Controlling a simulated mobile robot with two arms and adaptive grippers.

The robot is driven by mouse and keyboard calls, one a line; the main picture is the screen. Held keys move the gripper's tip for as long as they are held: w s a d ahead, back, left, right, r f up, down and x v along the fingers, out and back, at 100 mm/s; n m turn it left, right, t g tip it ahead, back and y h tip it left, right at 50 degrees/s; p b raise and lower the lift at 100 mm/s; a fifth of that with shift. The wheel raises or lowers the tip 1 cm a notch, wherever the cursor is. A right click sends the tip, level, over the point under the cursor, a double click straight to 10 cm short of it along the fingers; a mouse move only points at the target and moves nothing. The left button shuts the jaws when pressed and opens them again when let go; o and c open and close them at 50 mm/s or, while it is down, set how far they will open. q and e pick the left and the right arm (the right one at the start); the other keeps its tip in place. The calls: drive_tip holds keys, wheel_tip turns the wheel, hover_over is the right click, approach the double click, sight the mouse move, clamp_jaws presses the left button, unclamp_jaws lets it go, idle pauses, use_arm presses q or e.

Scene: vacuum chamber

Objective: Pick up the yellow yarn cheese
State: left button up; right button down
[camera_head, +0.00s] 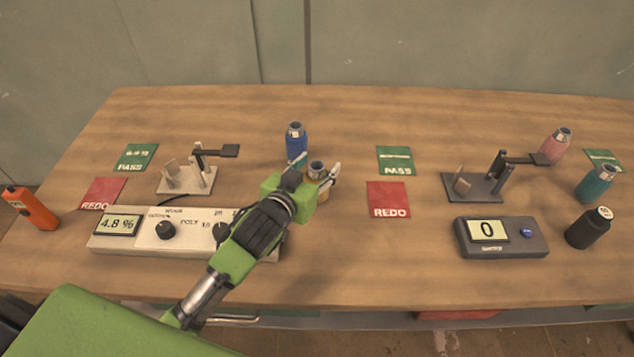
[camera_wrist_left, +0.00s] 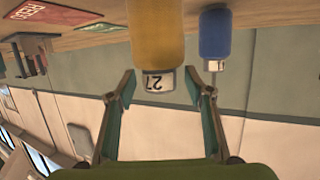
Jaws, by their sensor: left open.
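The yellow yarn cheese (camera_wrist_left: 157,35) stands upright on the table, with a "27" label on its end, and shows upside down in the left wrist view. In the head view only part of the yellow cheese (camera_head: 317,172) shows, the rest hidden behind my left gripper. My left gripper (camera_head: 315,170) is open, its two fingers on either side of the cheese in the head view. In the left wrist view the fingertips of my left gripper (camera_wrist_left: 160,88) lie to either side of the cheese's labelled end; I cannot tell whether they touch it. My right gripper is out of view.
A blue cheese (camera_head: 297,142) stands close behind the yellow one. A beige meter (camera_head: 120,243) reading 4.8 % lies under my left arm. A dark scale (camera_head: 500,250) reads 0 at the right, near pink, teal and black cheeses (camera_head: 588,230).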

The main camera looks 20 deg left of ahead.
use_arm(q)
clamp_jaws()
drive_tip(key=shift+r, duration=0.1)
